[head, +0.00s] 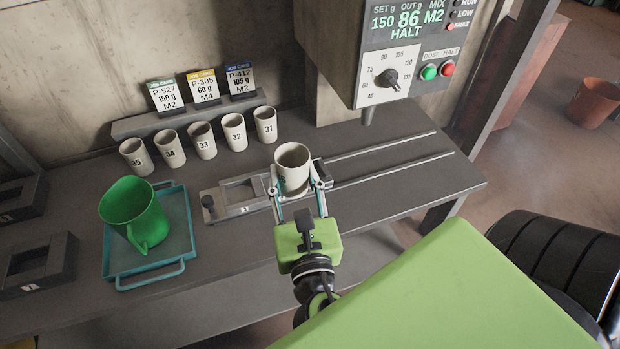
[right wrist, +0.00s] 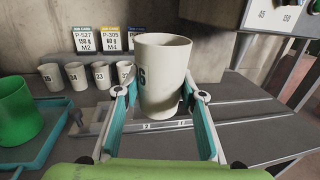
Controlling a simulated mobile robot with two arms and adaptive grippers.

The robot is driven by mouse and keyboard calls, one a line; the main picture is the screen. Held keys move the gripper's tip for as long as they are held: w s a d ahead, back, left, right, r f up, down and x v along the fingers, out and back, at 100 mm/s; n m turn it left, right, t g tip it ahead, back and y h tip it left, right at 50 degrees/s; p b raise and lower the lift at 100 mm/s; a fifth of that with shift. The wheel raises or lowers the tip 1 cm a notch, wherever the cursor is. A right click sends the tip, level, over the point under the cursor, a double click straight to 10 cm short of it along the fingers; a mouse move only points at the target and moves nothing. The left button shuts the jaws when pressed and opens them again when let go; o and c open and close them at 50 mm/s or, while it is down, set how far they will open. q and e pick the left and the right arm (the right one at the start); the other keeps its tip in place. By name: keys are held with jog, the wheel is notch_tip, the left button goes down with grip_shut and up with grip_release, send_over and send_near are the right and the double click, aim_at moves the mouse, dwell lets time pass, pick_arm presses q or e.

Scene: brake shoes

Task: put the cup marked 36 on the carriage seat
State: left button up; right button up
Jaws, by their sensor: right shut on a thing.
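The pale cup (head: 292,168) is upright between the fingers of my right gripper (head: 297,194). In the right wrist view the cup (right wrist: 162,80) shows a digit 6 at its left edge; the rest of its mark is turned out of view. My right gripper (right wrist: 158,108) is shut on this cup and holds it over the rail area. The carriage (head: 245,192), a grey frame with a rectangular opening, is on the bench just left of the cup, partly hidden by the gripper. My left gripper is not in view.
Cups marked 31 to 35 (head: 202,140) stand in a row behind, below job cards (head: 205,88). A green jug (head: 133,212) stands on a teal tray (head: 178,270) at left. The dispenser box (head: 405,55) overhangs the rails (head: 385,160) at right.

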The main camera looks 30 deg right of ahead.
jog(key=shift+w+d+f+m+g+h, duration=0.1)
jog(key=shift+w+f+m+g+h, duration=0.05)
jog(key=shift+w+m+g+h, duration=0.3)
jog(key=shift+w+d, duration=0.15)
jog(key=w+d+f, duration=0.8)
jog(key=d, duration=0.1)
jog(key=shift+w+f, duration=0.15)
jog(key=shift+f, duration=0.05)
jog(key=shift+w+d+f, duration=0.25)
jog(key=shift+d+f, duration=0.05)
jog(key=shift+f, duration=0.2)
jog(key=f, duration=0.2)
jog(key=shift+w+d+f+b, duration=0.15)
jog(key=shift+d+f+b, duration=0.05)
jog(key=shift+f+b, duration=0.1)
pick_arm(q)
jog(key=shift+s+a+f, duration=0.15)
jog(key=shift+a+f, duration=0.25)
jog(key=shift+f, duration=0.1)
pick_arm(e)
jog(key=shift+f, duration=0.45)
